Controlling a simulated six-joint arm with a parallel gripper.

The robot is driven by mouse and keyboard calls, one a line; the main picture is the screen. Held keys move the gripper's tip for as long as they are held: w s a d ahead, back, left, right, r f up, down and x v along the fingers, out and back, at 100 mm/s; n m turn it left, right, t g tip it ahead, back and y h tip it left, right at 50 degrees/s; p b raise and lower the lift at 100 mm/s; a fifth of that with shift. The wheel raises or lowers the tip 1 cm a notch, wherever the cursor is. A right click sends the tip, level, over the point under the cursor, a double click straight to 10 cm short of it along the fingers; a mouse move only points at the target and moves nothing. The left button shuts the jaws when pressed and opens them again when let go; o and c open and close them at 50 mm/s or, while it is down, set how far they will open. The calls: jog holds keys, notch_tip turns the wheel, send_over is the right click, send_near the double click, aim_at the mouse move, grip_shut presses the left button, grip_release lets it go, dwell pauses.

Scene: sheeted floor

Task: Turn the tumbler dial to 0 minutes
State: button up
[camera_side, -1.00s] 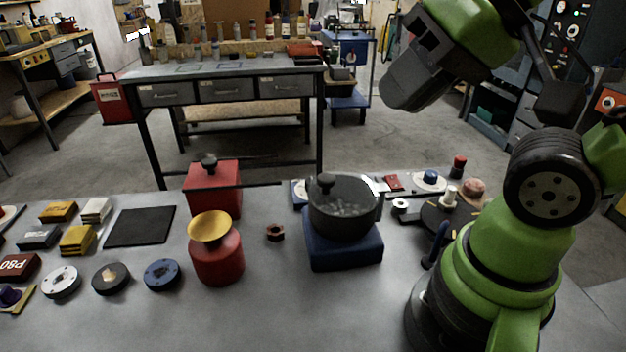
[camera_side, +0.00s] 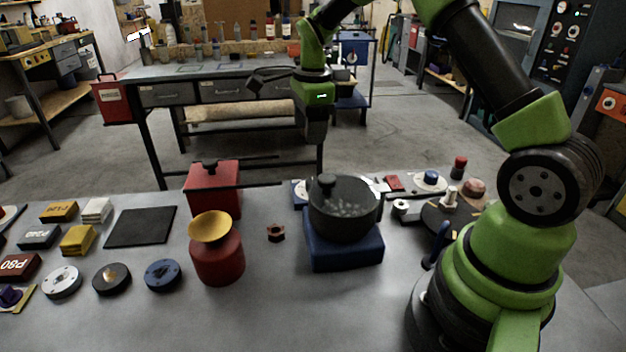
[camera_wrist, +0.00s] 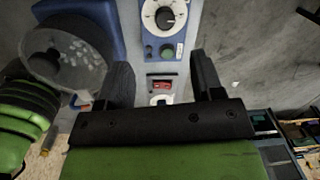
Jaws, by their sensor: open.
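The tumbler is a dark grey bowl (camera_side: 350,222) with pale stones, on a blue base (camera_side: 345,252). The bowl also shows at left in the wrist view (camera_wrist: 75,62). The dial (camera_wrist: 165,17) is a black knob on a round white scale at the top of that view, partly cut off. Its setting is too small to read. In the side view the dial is hidden behind the bowl; only the end of a blue and white panel (camera_side: 299,194) shows. My gripper (camera_wrist: 161,62) is open and empty. In the side view it hangs pointing down (camera_side: 313,143), above and behind the bowl.
A panel with small buttons (camera_wrist: 164,51) and a red switch (camera_wrist: 161,84) lie below the dial in the wrist view. A red box (camera_side: 213,190) and a red pot with a yellow funnel (camera_side: 215,262) stand left of the tumbler. Open air surrounds my gripper.

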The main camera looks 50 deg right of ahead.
jog(key=f, duration=0.1)
jog(key=d+f+m, duration=0.1)
jog(key=f, duration=0.1)
jog(key=f+m, duration=0.1)
jog(key=shift+w+d+f+g, duration=0.2)
jog(key=shift+w+d+g, duration=0.05)
jog(key=shift+d+g, duration=0.15)
notch_tip(320, 180, down, 10)
jog(key=shift+r, duration=0.15)
jog(key=shift+c, duration=0.2)
jog(key=c, duration=0.9)
